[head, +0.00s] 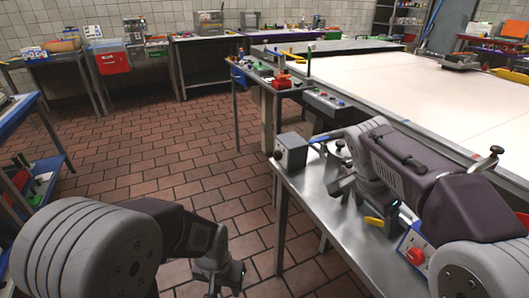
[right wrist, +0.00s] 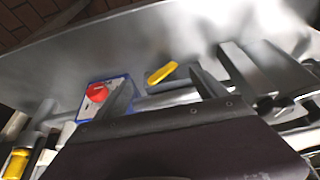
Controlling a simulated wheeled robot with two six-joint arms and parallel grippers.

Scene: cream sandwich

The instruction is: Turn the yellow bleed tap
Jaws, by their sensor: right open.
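The yellow bleed tap (head: 374,221) is a small lever low over the steel bench, close to my right gripper. In the right wrist view the yellow lever (right wrist: 161,73) lies tilted on a grey metal pipe. My right gripper (head: 368,200) is open, and in its wrist view the fingers (right wrist: 163,85) stand apart on either side of the lever's image. I cannot tell the gap in depth, and no contact shows. My left gripper (head: 224,284) hangs over the floor at the bottom of the head view, fingers apart and partly cut off, with nothing seen in it.
A blue-edged box with a red knob (right wrist: 97,92) sits left of the lever; its red knob also shows in the head view (head: 415,256). A grey box (head: 291,152) stands at the bench's left edge. Another yellow part (right wrist: 17,163) is at lower left. The tiled floor (head: 150,165) is open.

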